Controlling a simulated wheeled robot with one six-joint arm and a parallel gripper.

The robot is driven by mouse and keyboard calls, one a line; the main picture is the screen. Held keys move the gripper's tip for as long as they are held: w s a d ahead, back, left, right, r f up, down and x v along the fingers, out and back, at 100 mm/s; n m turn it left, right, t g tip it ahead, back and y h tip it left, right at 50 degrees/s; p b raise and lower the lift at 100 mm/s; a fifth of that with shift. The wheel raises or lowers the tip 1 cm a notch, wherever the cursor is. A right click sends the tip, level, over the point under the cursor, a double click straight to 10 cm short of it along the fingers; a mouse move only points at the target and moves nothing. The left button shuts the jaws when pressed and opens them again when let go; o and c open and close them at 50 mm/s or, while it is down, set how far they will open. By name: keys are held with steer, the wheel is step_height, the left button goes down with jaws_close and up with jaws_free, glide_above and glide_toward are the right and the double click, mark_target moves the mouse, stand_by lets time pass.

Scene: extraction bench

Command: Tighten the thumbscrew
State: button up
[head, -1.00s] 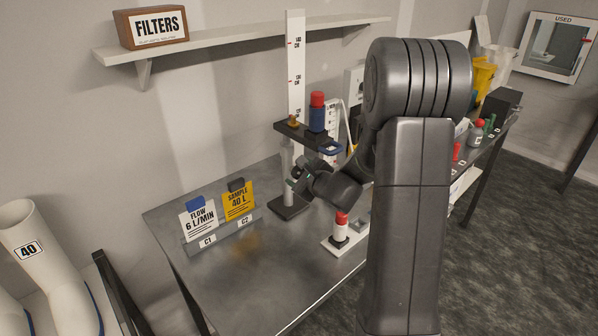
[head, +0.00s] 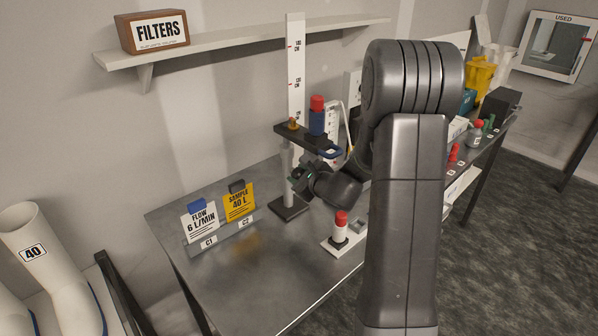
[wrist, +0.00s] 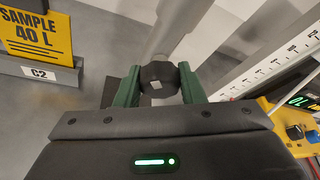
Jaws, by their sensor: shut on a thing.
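The thumbscrew (wrist: 158,80) is a dark knob with a small pale mark, seen in the wrist view on the side of a grey post (wrist: 180,30). My gripper (wrist: 157,86) has its green fingers shut on the knob, one on each side. In the head view my gripper (head: 296,176) is at the post, below a black platform (head: 290,131); the knob is hidden there. The platform carries a blue bottle with a red cap (head: 317,118) and a small brass piece (head: 293,124). The post stands on a dark base (head: 289,208).
A white height scale (head: 296,60) stands behind the post. To the left are the flow card (head: 200,220) and the sample card (head: 239,203). The front left bench top is clear.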

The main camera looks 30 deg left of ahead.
stand_by(0.3)
steer(key=o, duration=1)
steer(key=b+v, duration=0.2)
steer(key=v, duration=1.1)
steer(key=shift+s+d+r, duration=0.1)
steer(key=shift+s+d, duration=0.05)
steer(key=shift+d, duration=0.25)
